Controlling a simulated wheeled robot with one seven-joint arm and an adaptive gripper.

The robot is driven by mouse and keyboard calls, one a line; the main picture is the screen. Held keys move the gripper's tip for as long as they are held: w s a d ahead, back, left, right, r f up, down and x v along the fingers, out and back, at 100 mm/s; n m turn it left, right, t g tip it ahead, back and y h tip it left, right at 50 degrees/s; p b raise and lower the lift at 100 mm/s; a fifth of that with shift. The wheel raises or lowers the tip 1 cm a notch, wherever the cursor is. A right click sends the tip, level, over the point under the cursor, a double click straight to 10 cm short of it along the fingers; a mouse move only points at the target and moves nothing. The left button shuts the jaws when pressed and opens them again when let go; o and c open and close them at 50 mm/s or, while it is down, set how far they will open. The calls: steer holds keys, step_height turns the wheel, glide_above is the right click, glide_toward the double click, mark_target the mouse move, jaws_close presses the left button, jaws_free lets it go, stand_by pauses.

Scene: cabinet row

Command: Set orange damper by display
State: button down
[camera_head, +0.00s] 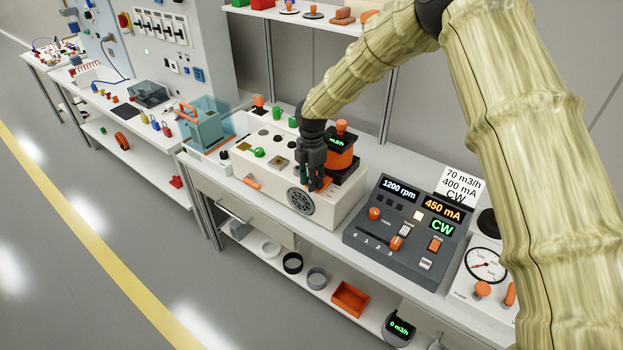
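A cream box (345,205) with a round black fan grille (300,201) stands on the bench, in the middle of the view. My gripper (314,180) points down over its front right top, above the grille. A small orange piece (320,186) shows at the fingertips and may be the damper; the fingers hide most of it. I cannot tell whether they grip it. An orange cylinder with an orange knob (341,126) stands right behind my gripper. A small green-lit display (337,142) on it is too small to read surely. An orange lever (252,182) sticks out of the box's front left.
A dark control panel (408,222) to the right shows 1200 rpm, 450 mA and CW. A white card (461,184) behind it reads 70 m3/h, 400 mA, CW. A round gauge (487,265) stands further right. A lower-shelf device (399,327) shows 0 m3/h.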

steer(key=shift+w+d, duration=0.2)
steer(key=shift+w, duration=0.1)
steer(key=c, duration=1.1)
jaws_free()
steer(key=shift+c, duration=0.2)
step_height(320, 180, up, 12)
